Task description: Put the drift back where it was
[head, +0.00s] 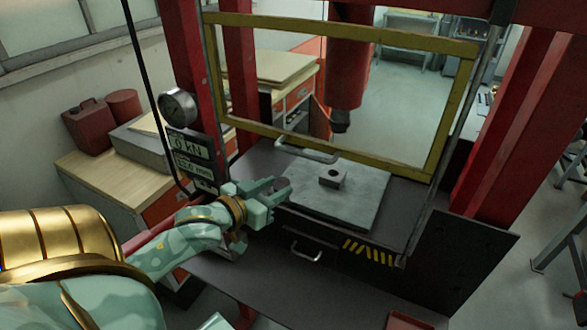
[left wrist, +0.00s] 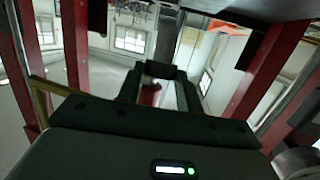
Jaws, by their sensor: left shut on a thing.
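My left gripper (head: 273,191) reaches in from the left, at the left edge of the grey steel plate on the press bed. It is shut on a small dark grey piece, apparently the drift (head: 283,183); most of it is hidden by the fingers. In the left wrist view, a dark piece (left wrist: 161,70) spans the gap between the two fingertips. A small metal block (head: 333,178) with a dark round opening on top sits on the plate (head: 352,209), to the right of my gripper. My right gripper is not in view.
The yellow guard frame (head: 436,168) stands around the press opening, with the red ram (head: 347,65) behind it. A gauge (head: 177,106) and a 0 kN display (head: 187,144) are at the left post. A drawer handle (head: 305,255) is below the bed. A wooden-topped cabinet (head: 110,170) stands left.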

